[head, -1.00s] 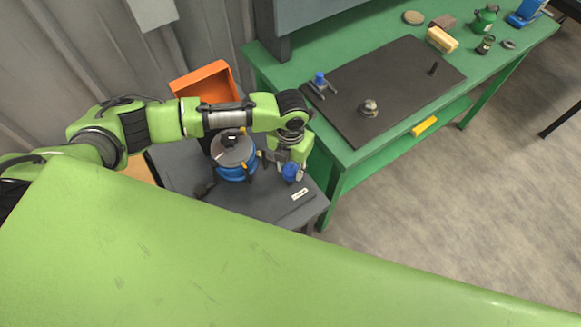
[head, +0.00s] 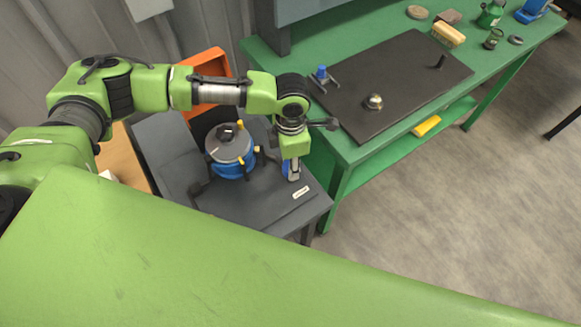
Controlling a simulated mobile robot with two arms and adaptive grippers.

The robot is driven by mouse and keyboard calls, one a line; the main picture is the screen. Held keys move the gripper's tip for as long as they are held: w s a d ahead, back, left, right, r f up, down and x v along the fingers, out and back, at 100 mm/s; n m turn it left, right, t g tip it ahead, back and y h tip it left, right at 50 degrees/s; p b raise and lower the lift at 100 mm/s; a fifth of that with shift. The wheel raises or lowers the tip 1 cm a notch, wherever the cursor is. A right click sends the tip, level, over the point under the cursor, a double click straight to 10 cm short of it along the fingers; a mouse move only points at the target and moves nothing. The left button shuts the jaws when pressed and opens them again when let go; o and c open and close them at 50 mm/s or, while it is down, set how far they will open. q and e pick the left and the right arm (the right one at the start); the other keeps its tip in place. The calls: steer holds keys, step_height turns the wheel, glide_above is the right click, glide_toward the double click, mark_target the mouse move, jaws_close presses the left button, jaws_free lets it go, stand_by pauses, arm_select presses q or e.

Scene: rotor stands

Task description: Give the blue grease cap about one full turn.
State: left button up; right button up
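A blue cap (head: 287,169) shows in part at the right end of the dark grey stand top (head: 252,205). My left gripper (head: 293,173) points down right at it and covers most of it. Its fingers are seen nearly edge-on, so I cannot tell whether they grip the cap. A round blue housing (head: 233,170) with a grey top and yellow clips stands on the same top, to the left of the gripper. My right gripper is not in view.
A green bench (head: 356,157) stands to the right. Its black mat (head: 400,85) holds another small blue-topped part (head: 321,73) and a metal dome (head: 374,102). An orange bin (head: 207,60) is behind the stand.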

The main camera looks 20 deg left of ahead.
arm_select(q)
steer(key=shift+w+r+m+b, duration=0.15)
steer(key=shift+m+b, duration=0.25)
steer(key=shift+b, duration=0.05)
steer(key=o, duration=1.1)
steer(key=shift+d, duration=0.1)
step_height(320, 180, up, 12)
steer(key=shift+f, duration=0.1)
